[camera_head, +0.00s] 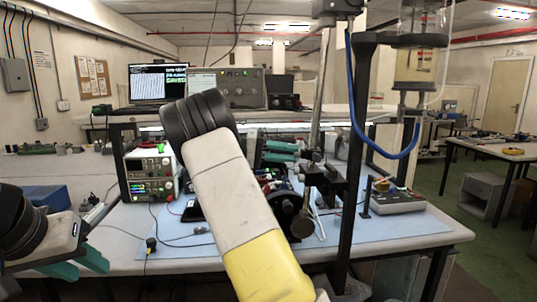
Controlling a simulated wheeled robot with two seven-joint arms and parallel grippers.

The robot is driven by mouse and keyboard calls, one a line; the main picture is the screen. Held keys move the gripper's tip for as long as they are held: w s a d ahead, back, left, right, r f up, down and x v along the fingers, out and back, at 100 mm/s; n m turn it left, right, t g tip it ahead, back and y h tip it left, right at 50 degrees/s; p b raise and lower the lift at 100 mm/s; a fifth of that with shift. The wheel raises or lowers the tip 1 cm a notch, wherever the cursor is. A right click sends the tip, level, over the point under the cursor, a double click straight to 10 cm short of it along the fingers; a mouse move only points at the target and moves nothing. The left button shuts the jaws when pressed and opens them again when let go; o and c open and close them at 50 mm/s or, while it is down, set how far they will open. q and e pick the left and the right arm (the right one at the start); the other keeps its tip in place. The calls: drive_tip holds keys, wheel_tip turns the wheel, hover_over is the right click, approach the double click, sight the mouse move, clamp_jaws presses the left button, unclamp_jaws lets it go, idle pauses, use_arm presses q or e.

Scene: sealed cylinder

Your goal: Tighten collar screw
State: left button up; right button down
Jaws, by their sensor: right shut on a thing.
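The glass cylinder (417,66) with dark end rings stands high at the right, beside a black post with a blue hose. A dark collar clamp (325,180) sits on the slanted metal rod near the middle. My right gripper (297,152) is at its left side, behind my white and yellow forearm. Its teal fingers point right and are shut on a small dark part there, which looks like the collar screw; the fingertips hide most of it. My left gripper (93,271) is low at the left, its teal fingers apart and empty, far from the clamp.
A blue mat (400,228) covers the bench. A power supply (150,175) stands at its left and a grey instrument (398,201) at its right. A black post (352,225) rises right of the clamp. A cable crosses the mat at the left.

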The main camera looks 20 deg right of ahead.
drive_tip(key=m, duration=0.4)
drive_tip(key=m+t, duration=0.1)
drive_tip(key=m, duration=0.1)
drive_tip(key=shift+a, duration=0.25)
drive_tip(key=m, duration=0.4)
drive_tip(key=shift+w+m+t, duration=0.1)
drive_tip(key=shift+m+t, duration=0.2)
drive_tip(key=shift+m, duration=0.3)
drive_tip(key=c, duration=1.2)
unclamp_jaws()
drive_tip(key=shift+a, duration=0.1)
drive_tip(key=shift+o, duration=0.2)
drive_tip(key=v, duration=0.7)
drive_tip(key=shift+a, duration=0.25)
